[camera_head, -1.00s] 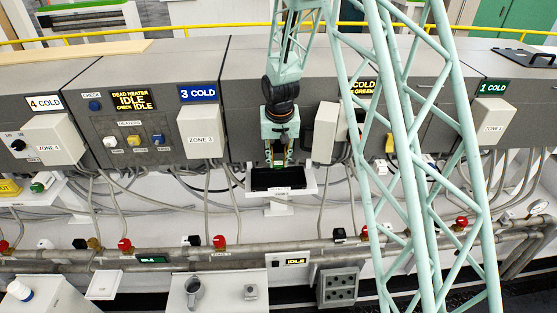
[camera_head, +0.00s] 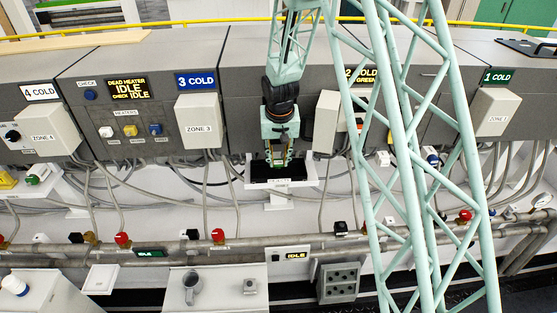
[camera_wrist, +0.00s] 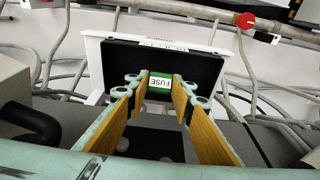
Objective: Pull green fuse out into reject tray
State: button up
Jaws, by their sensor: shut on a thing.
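My gripper (camera_head: 279,163) points down at the small black tray with a white surround (camera_head: 305,180) below the grey machine. In the wrist view, my gripper (camera_wrist: 161,77) has its yellow-padded fingers closed on the green fuse (camera_wrist: 159,89), which has a white label reading FUSE. The fuse shows against the dark inside of the tray (camera_wrist: 205,65). Its exact height above the tray floor is hard to tell. In the head view, a bit of green shows at the fingertips, and the gripper hides part of the tray.
The zone 3 box (camera_head: 198,125) is left of my arm and the zone 2 box (camera_head: 326,120) is close on its right. Grey cables (camera_head: 236,205) hang around the tray. A pipe with red-handled valves (camera_head: 218,237) runs below.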

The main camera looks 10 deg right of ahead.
jog(key=shift+f+b, duration=0.65)
jog(key=shift+f, duration=0.1)
dwell(0.9)
jog(key=o, duration=1)
jog(key=shift+r, duration=0.15)
jog(key=shift+v, duration=5.9)
